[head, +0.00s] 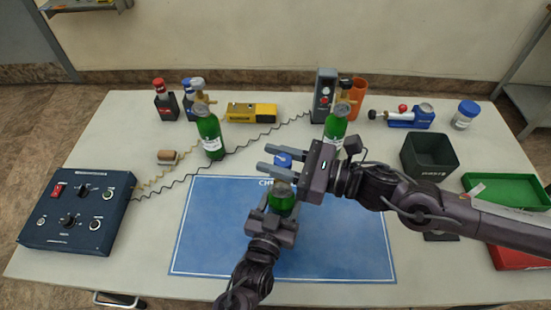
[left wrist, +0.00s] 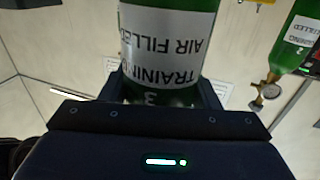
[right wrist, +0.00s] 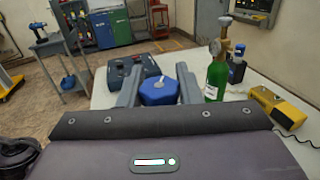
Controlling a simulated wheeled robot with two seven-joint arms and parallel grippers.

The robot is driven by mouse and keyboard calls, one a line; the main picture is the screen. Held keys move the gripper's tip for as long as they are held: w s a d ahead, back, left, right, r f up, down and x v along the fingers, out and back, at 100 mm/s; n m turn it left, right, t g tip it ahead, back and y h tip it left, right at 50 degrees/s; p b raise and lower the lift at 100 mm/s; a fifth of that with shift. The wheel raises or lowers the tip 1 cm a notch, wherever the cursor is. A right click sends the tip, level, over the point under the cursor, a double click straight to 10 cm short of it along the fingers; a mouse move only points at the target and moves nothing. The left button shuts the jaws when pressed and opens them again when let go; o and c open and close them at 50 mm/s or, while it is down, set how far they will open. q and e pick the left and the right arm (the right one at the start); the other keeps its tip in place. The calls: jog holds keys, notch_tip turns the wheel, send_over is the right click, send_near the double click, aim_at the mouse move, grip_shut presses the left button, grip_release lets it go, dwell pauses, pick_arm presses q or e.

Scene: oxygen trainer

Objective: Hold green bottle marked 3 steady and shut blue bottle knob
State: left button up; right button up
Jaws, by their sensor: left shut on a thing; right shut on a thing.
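Green bottle marked 3 (head: 281,203) stands over the blue mat (head: 215,245); its white label and 3 show in the left wrist view (left wrist: 165,45). My left gripper (head: 276,210) is shut around its body. The blue knob (head: 283,160) is at the top of this bottle; it shows as a faceted blue cap in the right wrist view (right wrist: 158,92). My right gripper (head: 272,158) reaches in from the right, its two fingers on either side of the knob and shut on it. The bottle's neck is mostly hidden by the right gripper.
Two other green bottles with brass regulators stand behind, one at left (head: 210,138) and one at right (head: 336,127). A dark control box (head: 75,215) with coiled cables sits at left. A black bin (head: 428,157) and a green tray (head: 505,190) are at right. Much of the mat is clear.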

jog(key=m+t+h, duration=0.1)
jog(key=m+t, duration=0.1)
jog(key=m+t+h, duration=0.2)
jog(key=t, duration=0.1)
jog(key=m+t+h, duration=0.2)
jog(key=t, duration=0.1)
jog(key=shift+w+d+m, duration=0.1)
jog(key=shift+w+m, duration=0.2)
jog(key=m+t+h, duration=0.2)
jog(key=h, duration=0.1)
jog(key=m+t+h, duration=0.1)
jog(key=shift+w+d+r+h, duration=0.15)
jog(key=shift+w+d+h, duration=0.15)
jog(key=shift+h, duration=0.1)
jog(key=shift+m+h, duration=0.3)
jog(key=shift+t+h, duration=0.3)
jog(key=shift+t, duration=0.1)
jog(key=o, duration=1)
jog(key=shift+d+g+y, duration=0.1)
jog(key=shift+g+y, duration=0.2)
jog(key=shift+y, duration=0.3)
